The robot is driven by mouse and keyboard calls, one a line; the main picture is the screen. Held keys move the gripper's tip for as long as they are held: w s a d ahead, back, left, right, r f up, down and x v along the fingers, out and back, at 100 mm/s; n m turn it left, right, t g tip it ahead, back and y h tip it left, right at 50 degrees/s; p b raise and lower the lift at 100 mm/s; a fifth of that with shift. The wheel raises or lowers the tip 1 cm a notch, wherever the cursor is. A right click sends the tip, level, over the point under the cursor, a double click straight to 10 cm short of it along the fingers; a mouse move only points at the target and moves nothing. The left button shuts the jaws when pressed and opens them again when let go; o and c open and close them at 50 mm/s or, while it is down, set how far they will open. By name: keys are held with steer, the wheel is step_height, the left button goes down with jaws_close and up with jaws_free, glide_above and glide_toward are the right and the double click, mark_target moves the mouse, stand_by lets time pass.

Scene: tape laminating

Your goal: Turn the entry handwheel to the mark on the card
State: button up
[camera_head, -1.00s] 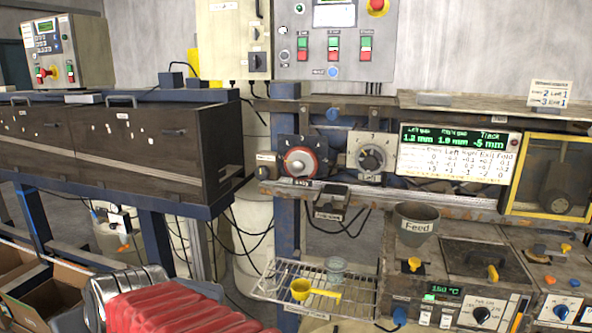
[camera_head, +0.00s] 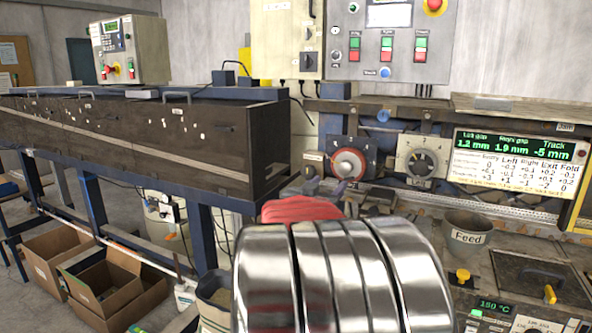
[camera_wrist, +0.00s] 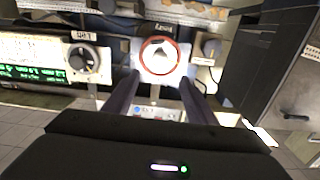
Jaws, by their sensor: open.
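The entry handwheel (camera_head: 348,165) is a red-rimmed wheel with a pale centre on a mounting plate. It also shows in the wrist view (camera_wrist: 159,56), close ahead between my fingers. My gripper (camera_wrist: 160,82) is open, with its two dark fingers either side of the wheel's lower edge in that view. I cannot tell if they touch it. In the head view, my gripper (camera_head: 326,187) is just below and left of the wheel, partly behind my arm. A white card with a table of numbers (camera_head: 512,178) is at the right, below a green-lettered display (camera_head: 515,147). The mark is not readable.
A grey-black handwheel (camera_head: 421,162) is close to the right of the red one. A feed pot (camera_head: 467,234) stands below right. A long dark oven-like housing (camera_head: 150,140) fills the left. A switch panel (camera_head: 389,45) is above. Cardboard boxes (camera_head: 105,270) are on the floor.

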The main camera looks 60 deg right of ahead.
mark_target(344, 169)
stand_by(0.3)
steer(key=d, duration=0.4)
steer(key=w+d, duration=0.1)
steer(key=d, duration=0.4)
steer(key=w+d, duration=0.1)
steer(key=d, duration=0.3)
steer(key=shift+d, duration=0.3)
steer(key=c, duration=1)
